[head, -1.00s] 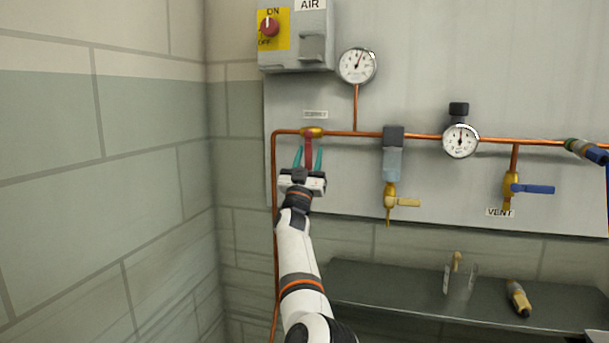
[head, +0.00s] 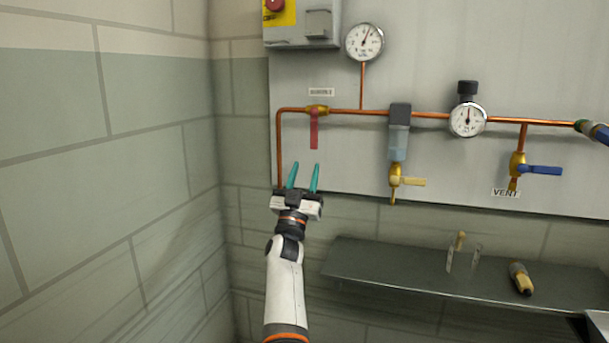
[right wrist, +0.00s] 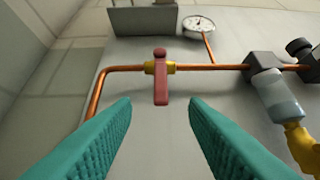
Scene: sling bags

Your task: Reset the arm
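My right gripper (head: 303,177) is open and empty in the head view, with teal fingers pointing up toward the wall panel. It is below and apart from a red lever (head: 314,130) that hangs straight down from a brass valve (head: 317,109) on the copper pipe. In the right wrist view the red lever (right wrist: 161,86) shows above and between the spread teal fingers (right wrist: 160,120), with nothing between their tips. My left gripper is not in view.
Along the pipe are a filter bowl (head: 398,140), a regulator gauge (head: 467,119) and a blue vent lever (head: 540,170). An upper gauge (head: 364,42) and switch box (head: 302,25) sit above. A dark shelf (head: 400,273) juts out lower right, holding a yellow-black tool (head: 521,279). A block wall (head: 110,160) stands left.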

